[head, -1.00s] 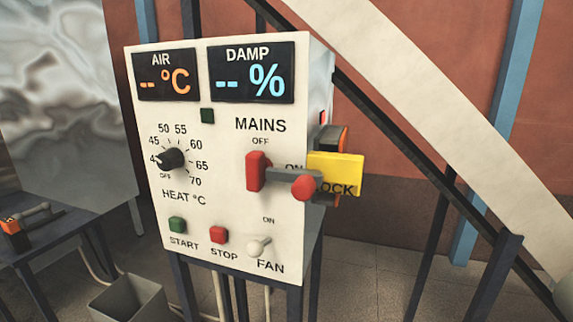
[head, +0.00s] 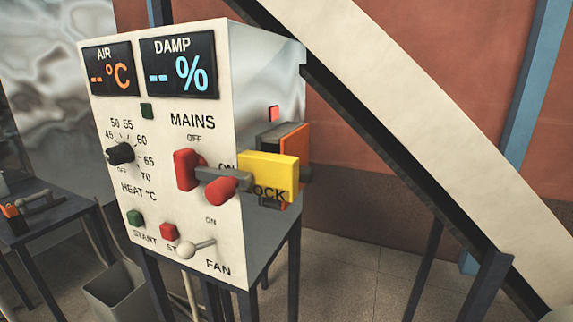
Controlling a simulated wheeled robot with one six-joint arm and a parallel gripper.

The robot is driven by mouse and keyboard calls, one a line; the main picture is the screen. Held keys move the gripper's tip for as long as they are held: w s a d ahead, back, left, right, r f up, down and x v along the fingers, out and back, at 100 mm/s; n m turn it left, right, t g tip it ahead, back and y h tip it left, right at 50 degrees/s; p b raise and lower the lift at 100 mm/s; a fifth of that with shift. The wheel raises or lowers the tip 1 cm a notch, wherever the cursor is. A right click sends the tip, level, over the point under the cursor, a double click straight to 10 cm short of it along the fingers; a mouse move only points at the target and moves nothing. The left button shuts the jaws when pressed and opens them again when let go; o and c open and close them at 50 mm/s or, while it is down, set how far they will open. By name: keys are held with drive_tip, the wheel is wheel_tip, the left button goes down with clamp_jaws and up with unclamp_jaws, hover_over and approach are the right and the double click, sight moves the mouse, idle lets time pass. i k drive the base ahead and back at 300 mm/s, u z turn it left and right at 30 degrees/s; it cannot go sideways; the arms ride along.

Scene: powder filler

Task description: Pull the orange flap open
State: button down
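The orange flap (head: 295,138) is on the right side wall of the white control box (head: 247,85). It stands out from that wall, beside a dark grey part. A yellow block marked LOCK (head: 268,170) in the foreground hides much of it, so I cannot tell whether it is shut or partly open. A small dark catch or handle shows at its right edge. My gripper is not in view.
A red mains lever (head: 222,190) sticks out from the box front near the yellow block. A sloping cream chute (head: 400,130) passes behind on the right. A grey bin (head: 115,290) stands below left.

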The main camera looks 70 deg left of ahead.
sight(295, 144)
drive_tip(key=u, duration=2.55)
drive_tip(key=i, duration=1)
drive_tip(key=k, duration=1)
drive_tip(key=z, duration=0.55)
drive_tip(key=i, duration=0.6)
drive_tip(key=u, duration=0.05)
